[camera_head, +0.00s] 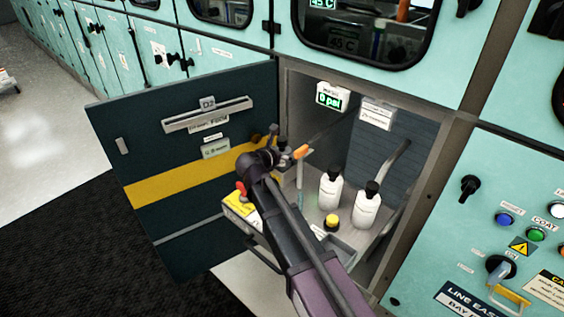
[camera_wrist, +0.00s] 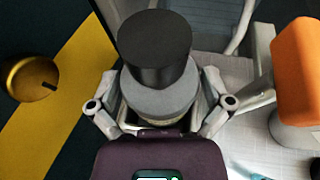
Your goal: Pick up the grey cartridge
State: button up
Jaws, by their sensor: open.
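The grey cartridge (camera_wrist: 160,101), a grey cylinder with a black top, stands between the spread fingers of my gripper (camera_wrist: 163,84) in the wrist view. One finger is on each side of it, and the jaws are open. I cannot tell whether either finger touches it. In the head view my gripper (camera_head: 279,163) is at the left side of the open compartment, and my arm and wrist hide much of the cartridge there.
An orange-topped item (camera_wrist: 297,68) stands close to the right; its orange top (camera_head: 301,151) shows in the head view. Two white bottles (camera_head: 330,188) (camera_head: 366,207) and a yellow knob (camera_head: 332,221) are further right. The dark door (camera_head: 180,150) stands open at left.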

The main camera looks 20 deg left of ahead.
aim_at(281, 138)
jog(key=c, duration=1)
jog(key=shift+r, duration=0.1)
notch_tip(281, 138, up, 10)
jog(key=p, duration=1)
dwell(0.5)
